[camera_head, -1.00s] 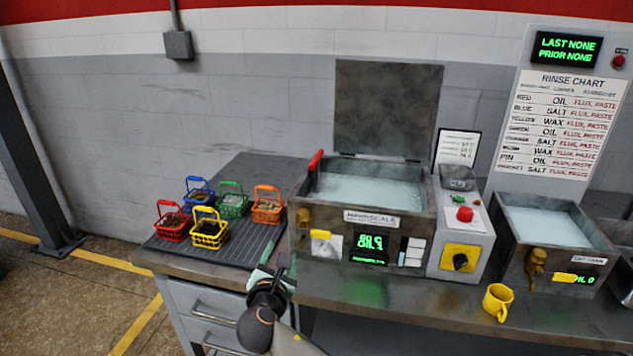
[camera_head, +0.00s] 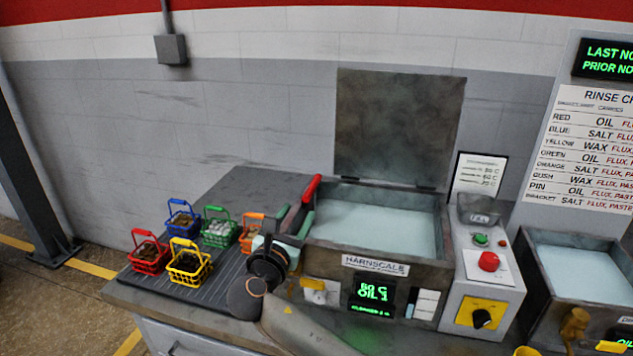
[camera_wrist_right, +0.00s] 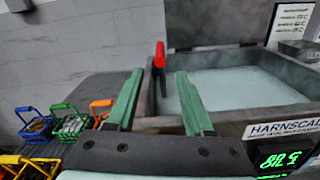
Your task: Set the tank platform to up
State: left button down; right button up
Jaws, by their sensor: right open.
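The tank (camera_head: 378,262), labelled HARNSCALE, stands open on the bench with its lid up and pale liquid inside. A lever with a red handle (camera_head: 312,188) sticks up at its left side; it also shows in the right wrist view (camera_wrist_right: 159,56). I cannot make out the platform in the liquid. My right gripper (camera_head: 292,220) is open and empty, in front of the lever in the head view. In the right wrist view, its two green fingers (camera_wrist_right: 160,78) stand apart, with the red handle beyond and between their tips. My left gripper is not in view.
Several coloured wire baskets (camera_head: 187,262) stand on the dark ribbed mat (camera_head: 195,293) left of the tank. A control box (camera_head: 483,285) with a red button and a yellow-plated knob stands on the right, beside a second tank (camera_head: 575,262). The wall is behind.

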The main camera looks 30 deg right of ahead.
aim_at(313, 183)
jog(key=shift+w+d+r, duration=0.1)
jog(key=shift+w+d, duration=0.25)
jog(key=shift+d, duration=0.15)
jog(key=p+x, duration=0.1)
jog(key=x, duration=1)
jog(key=shift+w, duration=0.1)
grip_shut()
dwell(0.7)
